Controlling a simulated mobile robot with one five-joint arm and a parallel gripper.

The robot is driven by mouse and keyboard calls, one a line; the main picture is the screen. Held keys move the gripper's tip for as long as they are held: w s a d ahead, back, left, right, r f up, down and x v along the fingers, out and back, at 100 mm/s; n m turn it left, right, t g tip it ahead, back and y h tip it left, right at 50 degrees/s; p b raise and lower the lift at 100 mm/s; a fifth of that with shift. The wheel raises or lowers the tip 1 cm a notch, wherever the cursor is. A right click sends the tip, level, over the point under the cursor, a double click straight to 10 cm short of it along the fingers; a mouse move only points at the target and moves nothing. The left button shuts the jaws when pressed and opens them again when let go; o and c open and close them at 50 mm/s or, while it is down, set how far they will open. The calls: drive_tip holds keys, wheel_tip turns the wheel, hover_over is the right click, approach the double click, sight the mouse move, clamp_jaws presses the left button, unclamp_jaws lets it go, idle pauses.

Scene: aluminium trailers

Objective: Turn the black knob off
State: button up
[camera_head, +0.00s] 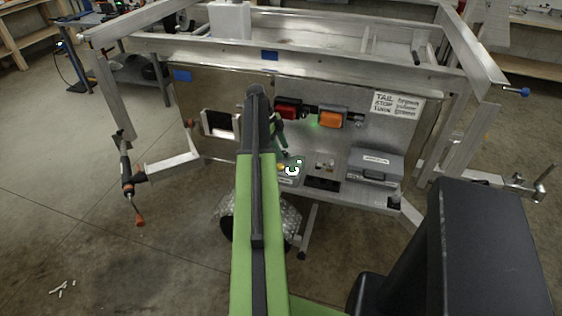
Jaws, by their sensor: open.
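An aluminium trailer panel (225,88) faces me, with a red light (287,110) and an orange light (332,119) on it. Small dark fittings show around these lights, too small to tell which is the black knob. My green and black arm reaches up the middle and covers part of the panel. My gripper (284,152) hangs beyond the arm's end, in front of the panel and below the red light. It is small and partly hidden by the arm; it is open, and no contact with a knob can be made out.
A grey case (376,168) sits on the shelf at right, under a printed sign (398,105). A small white ring-shaped item (292,169) shows below my gripper. A jack handle (127,178) with a red end sticks out at left.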

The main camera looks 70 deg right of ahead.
drive_tip(key=shift+s+f, duration=0.15)
drive_tip(key=shift+f, duration=0.3)
drive_tip(key=shift+r, duration=0.15)
drive_tip(key=shift+c, duration=0.3)
clamp_jaws()
drive_tip(key=shift+a, duration=0.7)
drive_tip(key=shift+d, duration=0.5)
